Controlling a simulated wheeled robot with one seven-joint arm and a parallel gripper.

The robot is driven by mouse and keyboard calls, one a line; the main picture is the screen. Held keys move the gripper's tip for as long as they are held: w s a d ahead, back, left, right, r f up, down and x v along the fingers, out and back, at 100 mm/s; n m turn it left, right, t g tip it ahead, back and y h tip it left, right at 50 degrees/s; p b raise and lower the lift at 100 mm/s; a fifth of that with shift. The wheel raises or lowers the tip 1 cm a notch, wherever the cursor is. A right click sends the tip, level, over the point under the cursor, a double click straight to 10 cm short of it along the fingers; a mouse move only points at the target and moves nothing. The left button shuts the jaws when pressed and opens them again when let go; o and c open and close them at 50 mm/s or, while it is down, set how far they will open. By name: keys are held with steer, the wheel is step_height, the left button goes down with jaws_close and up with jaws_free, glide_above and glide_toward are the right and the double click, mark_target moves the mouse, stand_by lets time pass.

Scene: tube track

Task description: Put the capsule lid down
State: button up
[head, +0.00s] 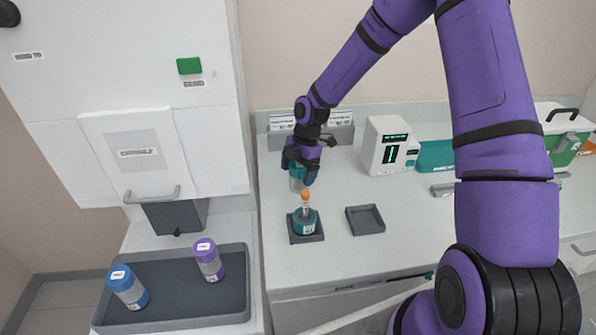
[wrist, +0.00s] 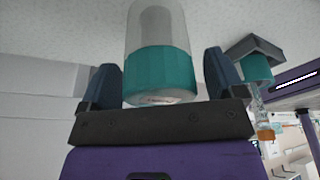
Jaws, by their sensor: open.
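The capsule lid (head: 297,183), a clear cylinder with a teal cap, is beneath my gripper (head: 299,168) on the counter's left part, behind the capsule base. In the wrist view the lid (wrist: 161,72) is between the two dark blue fingers of my gripper (wrist: 163,80). The fingers are open, with narrow gaps beside the teal cap. The lid's far end is cut off there, so I cannot tell for sure that it touches the counter. The teal capsule base (head: 305,226) stands on a grey square holder (head: 293,238), with an orange-capped tube (head: 305,201) upright in it.
An empty grey square holder (head: 365,220) is right of the base. A white device (head: 387,146) and a label rack (head: 340,136) stand behind. A tray (head: 186,312) at lower left holds a blue-capped capsule (head: 128,288) and a purple-capped capsule (head: 208,259). The front counter is mostly clear.

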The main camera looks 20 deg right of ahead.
steer(key=v, duration=1.1)
steer(key=shift+d+r, duration=0.1)
steer(key=shift+r, duration=0.5)
steer(key=s+d+r+m+t+h, duration=0.2)
steer(key=s+r+m+t+h, duration=0.15)
steer(key=s+r+m, duration=1)
steer(key=s+d+r+m+t, duration=0.1)
steer(key=s+r+m, duration=0.3)
steer(key=s, duration=0.5)
steer(key=s+d+r+m+t, duration=0.1)
steer(key=s+r+m, duration=0.4)
steer(key=s, duration=0.5)
steer(key=shift+s+r+t, duration=0.2)
steer(key=shift+t, duration=0.25)
